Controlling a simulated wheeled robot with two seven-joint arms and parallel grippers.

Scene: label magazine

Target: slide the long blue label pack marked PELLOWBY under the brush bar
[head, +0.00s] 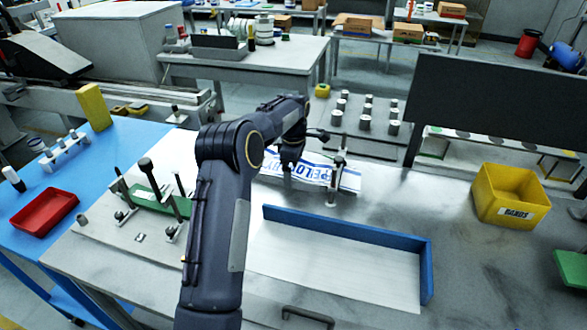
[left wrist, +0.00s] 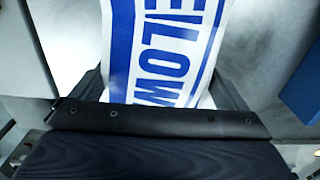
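The PELLOWBY label pack (head: 346,177) is long and white with blue lettering, lying on the grey metal table. My left gripper (head: 289,165) reaches down onto it from above, and my arm hides its left part. In the left wrist view the pack (left wrist: 165,50) runs lengthwise between two dark fingers of the left gripper (left wrist: 160,88). The fingers are wide apart, with no clear gap at the pack's edges; I cannot tell if they press on it. A metal post (head: 333,180) with a dark fitting stands at the pack; I cannot clearly make out the brush bar. My right gripper is not in view.
A blue L-shaped fence (head: 345,229) borders a white area in front of the pack. A yellow bin (head: 511,190) stands to the right. Several metal cylinders (head: 365,121) stand behind. A green fixture (head: 150,195) with dark clamps is left of my arm.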

